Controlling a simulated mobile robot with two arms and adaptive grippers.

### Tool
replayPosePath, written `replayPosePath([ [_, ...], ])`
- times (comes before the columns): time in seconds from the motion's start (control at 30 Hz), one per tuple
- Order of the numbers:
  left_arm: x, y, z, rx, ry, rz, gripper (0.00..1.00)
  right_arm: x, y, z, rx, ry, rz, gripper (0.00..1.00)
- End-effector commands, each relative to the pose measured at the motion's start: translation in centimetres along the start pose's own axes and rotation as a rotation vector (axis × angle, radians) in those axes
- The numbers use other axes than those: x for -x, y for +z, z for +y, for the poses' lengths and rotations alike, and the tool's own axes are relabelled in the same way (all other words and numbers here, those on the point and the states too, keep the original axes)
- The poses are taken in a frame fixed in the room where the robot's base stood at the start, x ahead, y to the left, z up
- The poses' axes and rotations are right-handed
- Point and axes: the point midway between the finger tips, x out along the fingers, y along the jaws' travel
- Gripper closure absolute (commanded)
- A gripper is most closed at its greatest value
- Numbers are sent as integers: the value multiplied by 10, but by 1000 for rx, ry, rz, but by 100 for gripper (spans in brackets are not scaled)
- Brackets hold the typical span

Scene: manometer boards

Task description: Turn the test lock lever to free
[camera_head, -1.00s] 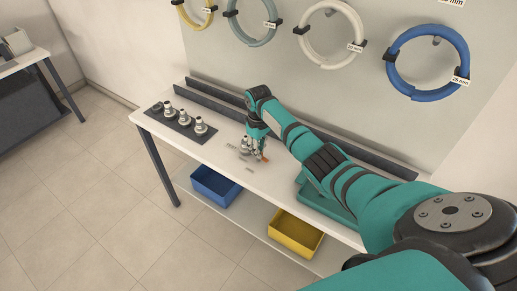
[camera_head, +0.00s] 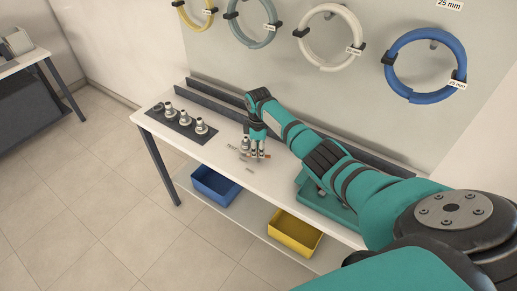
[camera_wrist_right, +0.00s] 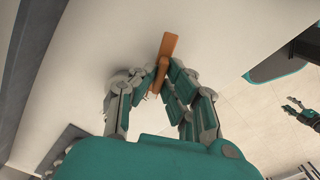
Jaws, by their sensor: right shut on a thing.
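The lever is an orange-brown bar (camera_wrist_right: 170,46) in the right wrist view, between and beyond my fingertips. My right gripper (camera_wrist_right: 157,80) is shut on it, with the bar's far end sticking out past the fingers. In the head view my right gripper (camera_head: 256,154) points down at the white table, and its fingers mostly hide the lever. My left gripper is not seen in the head view.
A dark strip with several metal fittings (camera_head: 184,122) lies at the table's left end. A blue bin (camera_head: 215,187) and a yellow bin (camera_head: 295,234) stand on the lower shelf. Coloured hose rings, one of them blue (camera_head: 390,67), hang on the wall behind. A dark rail runs along the table's back.

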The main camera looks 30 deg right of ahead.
Motion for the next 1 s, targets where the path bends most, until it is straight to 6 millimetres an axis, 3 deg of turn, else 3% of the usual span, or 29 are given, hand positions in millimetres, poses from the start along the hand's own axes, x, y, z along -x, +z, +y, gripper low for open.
replayPosePath([
  [1.0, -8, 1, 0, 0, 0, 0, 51, 0, 0, 1, 919, 4, -1, 100],
])
